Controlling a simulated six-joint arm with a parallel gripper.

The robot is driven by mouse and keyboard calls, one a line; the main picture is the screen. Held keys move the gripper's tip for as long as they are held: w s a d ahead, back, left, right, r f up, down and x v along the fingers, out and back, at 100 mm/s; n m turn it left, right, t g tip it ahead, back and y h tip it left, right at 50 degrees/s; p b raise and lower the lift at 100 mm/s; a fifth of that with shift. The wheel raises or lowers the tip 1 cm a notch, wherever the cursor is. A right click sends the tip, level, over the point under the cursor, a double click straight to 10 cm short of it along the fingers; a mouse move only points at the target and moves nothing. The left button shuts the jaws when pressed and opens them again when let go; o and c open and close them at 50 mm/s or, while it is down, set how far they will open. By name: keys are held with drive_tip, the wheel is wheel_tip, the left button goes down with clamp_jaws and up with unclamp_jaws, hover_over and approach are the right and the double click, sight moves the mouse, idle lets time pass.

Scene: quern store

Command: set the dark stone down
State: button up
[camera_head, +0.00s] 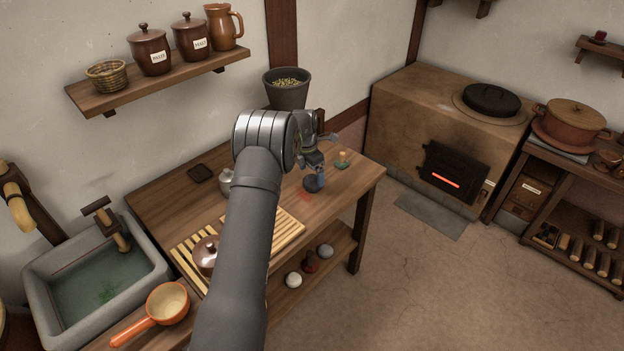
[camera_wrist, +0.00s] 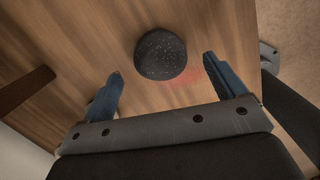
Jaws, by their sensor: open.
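The dark stone (camera_wrist: 161,54) is round, near black and lightly speckled. It rests on the wooden table (camera_wrist: 60,105), and a faint red patch shows on the wood beside it. In the head view the stone (camera_head: 314,184) is on the table's right part, just under my gripper (camera_head: 318,172). In the wrist view my gripper (camera_wrist: 161,80) is open, with its two blue fingers apart. The stone lies ahead of the fingertips, between their lines, and neither finger appears to touch it.
A slatted rack (camera_head: 290,232) with a brown lidded pot (camera_head: 205,254) lies at the table's front left. A grey bucket (camera_head: 286,92) of grain is behind my gripper. A stone sink (camera_head: 95,290) is at left.

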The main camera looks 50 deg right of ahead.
sight(312, 177)
wheel_tip(312, 177, up, 8)
drive_tip(key=a, duration=0.1)
drive_tip(key=shift+w+f, duration=0.1)
drive_tip(key=shift+f, duration=0.1)
drive_tip(key=f, duration=0.4)
drive_tip(key=d+f, duration=0.1)
drive_tip(key=f, duration=0.6)
drive_tip(key=shift+d+f, duration=0.15)
drive_tip(key=shift+f, duration=0.15)
drive_tip(key=shift+d+r, duration=0.15)
drive_tip(key=shift+r, duration=1.75)
drive_tip(key=shift+f, duration=0.1)
